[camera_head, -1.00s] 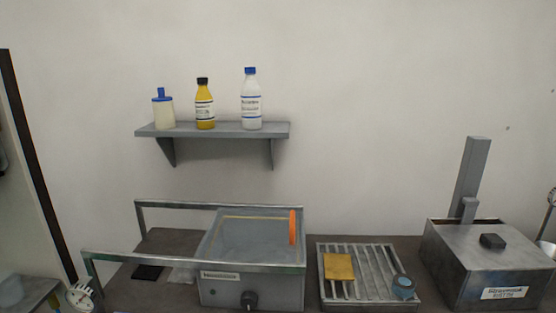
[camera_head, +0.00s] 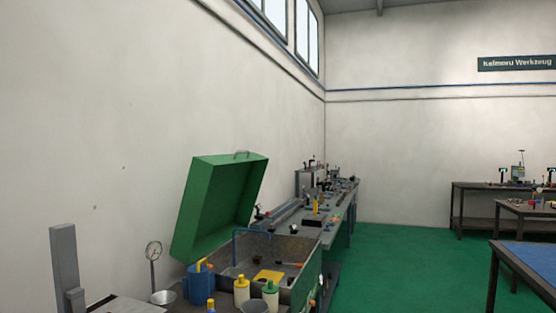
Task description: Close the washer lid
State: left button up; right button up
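The washer is a box-shaped basin (camera_head: 314,251) with its green lid (camera_head: 222,203) standing raised and tilted back toward the wall. A small handle (camera_head: 241,154) sits on the lid's upper edge. Inside the open basin I see a blue bent pipe (camera_head: 236,243) and a yellow cloth-like piece (camera_head: 268,276). The basin's near side is partly hidden by containers. Neither of my grippers shows in the head view.
A grey post (camera_head: 66,268) is at lower left. Green floor (camera_head: 390,270) is open to the right, with benches (camera_head: 475,206) beyond.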

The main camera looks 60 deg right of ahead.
aim_at(221, 192)
jog(key=z, duration=1.75)
jog(key=i+l+z, duration=0.55)
jog(key=i, duration=0.45)
jog(key=i+z, duration=0.4)
jog(key=i, duration=0.45)
jog(key=i+u, duration=0.35)
jog(key=i+l+u, duration=0.3)
jog(key=i, duration=0.2)
jog(key=i+l+u, duration=0.2)
jog(key=i+u, duration=0.15)
jog(key=i, duration=0.1)
